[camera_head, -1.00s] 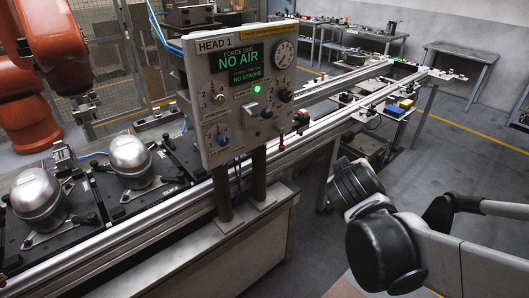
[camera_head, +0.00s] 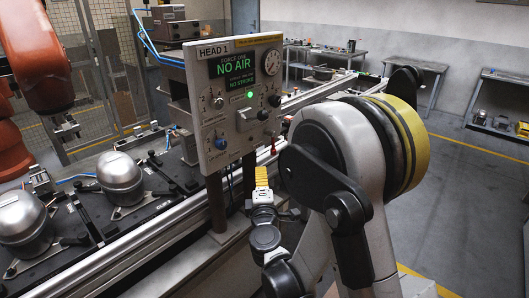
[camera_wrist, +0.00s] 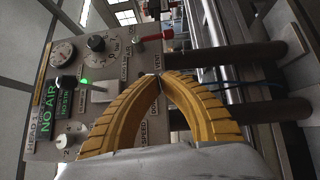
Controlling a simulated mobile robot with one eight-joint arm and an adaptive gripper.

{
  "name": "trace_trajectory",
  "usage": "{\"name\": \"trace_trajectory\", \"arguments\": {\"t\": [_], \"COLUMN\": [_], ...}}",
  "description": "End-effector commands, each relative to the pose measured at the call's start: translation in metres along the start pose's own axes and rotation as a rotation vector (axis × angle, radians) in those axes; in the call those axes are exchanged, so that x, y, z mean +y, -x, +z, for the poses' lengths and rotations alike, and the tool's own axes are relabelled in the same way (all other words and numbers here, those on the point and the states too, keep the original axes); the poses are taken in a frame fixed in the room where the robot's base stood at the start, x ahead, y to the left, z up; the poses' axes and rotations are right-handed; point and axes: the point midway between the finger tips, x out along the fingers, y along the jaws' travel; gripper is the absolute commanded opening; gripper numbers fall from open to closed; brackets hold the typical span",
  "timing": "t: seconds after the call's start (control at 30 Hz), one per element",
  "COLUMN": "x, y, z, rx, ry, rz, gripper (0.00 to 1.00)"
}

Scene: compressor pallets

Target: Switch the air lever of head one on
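The HEAD 1 control panel (camera_head: 207,128) stands upright on two posts, its display reading NO AIR and NO STROKE. A red-handled lever (camera_head: 273,146) hangs at the panel's lower right edge; I take it for the air lever. It also shows near the top of the wrist view (camera_wrist: 155,36), sticking out sideways there, its label too blurred to read. My gripper (camera_head: 262,172) is just below the panel's lower right, apart from the lever. In the wrist view its yellow curved fingers (camera_wrist: 158,78) meet at the tips with nothing between them.
The panel also carries a green light (camera_head: 249,95), a gauge (camera_head: 271,63), knobs and a switch. Behind the panel runs a rail line with silver compressors (camera_head: 121,180) on dark pallets. An orange robot arm (camera_head: 33,55) stands at the far left. Open floor lies to the right.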

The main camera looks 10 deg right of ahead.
Motion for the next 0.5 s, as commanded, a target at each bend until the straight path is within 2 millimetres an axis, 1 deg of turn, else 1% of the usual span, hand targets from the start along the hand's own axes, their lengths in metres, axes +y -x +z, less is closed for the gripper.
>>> {"name": "trace_trajectory", "arguments": {"t": [0.3,0.37,0.5], "x": [0.001,0.003,0.005], "y": [-0.003,-0.007,-0.028], "z": [0.001,0.001,0.001], "rx": [-0.001,-0.002,-0.003], "ry": [-0.002,-0.002,-0.002], "rz": [-0.001,-0.001,-0.001], "gripper": [0.0,0.0,0.0]}}
